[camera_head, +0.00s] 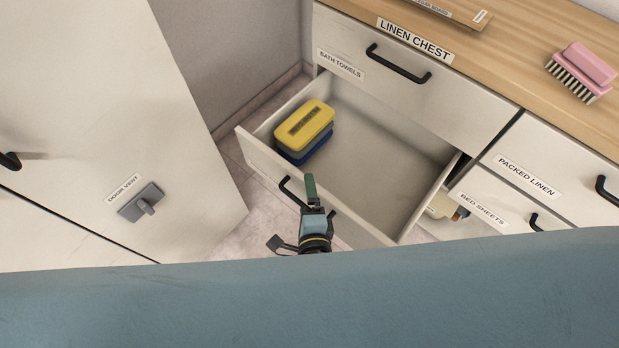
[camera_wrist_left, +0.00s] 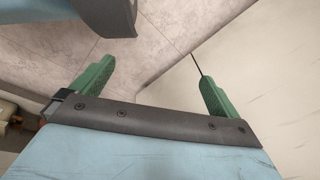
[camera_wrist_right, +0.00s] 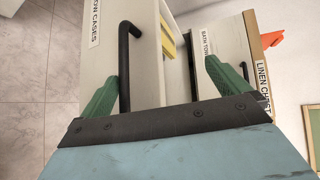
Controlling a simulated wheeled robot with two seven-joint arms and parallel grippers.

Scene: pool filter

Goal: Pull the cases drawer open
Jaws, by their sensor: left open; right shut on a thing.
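The cases drawer (camera_head: 262,155) stands pulled out below the bath towels drawer (camera_head: 345,40) in the head view. Its label, partly cut off, reads "OW CASES" (camera_wrist_right: 93,22) in the right wrist view. My right gripper (camera_head: 312,190) is at the drawer's black handle (camera_wrist_right: 125,65) and shut on it, though the exact contact is hard to see. A yellow block-like item (camera_head: 304,124) on a blue one (camera_head: 305,151) lies inside at the left. My left gripper (camera_wrist_left: 155,85) is open and empty over the floor, seen only in its wrist view.
The wooden top (camera_head: 510,75) holds a pink brush (camera_head: 580,72) and a flat board (camera_head: 450,10). The bed sheets drawer (camera_head: 480,210) and packed linen drawer (camera_head: 530,175) are at right.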

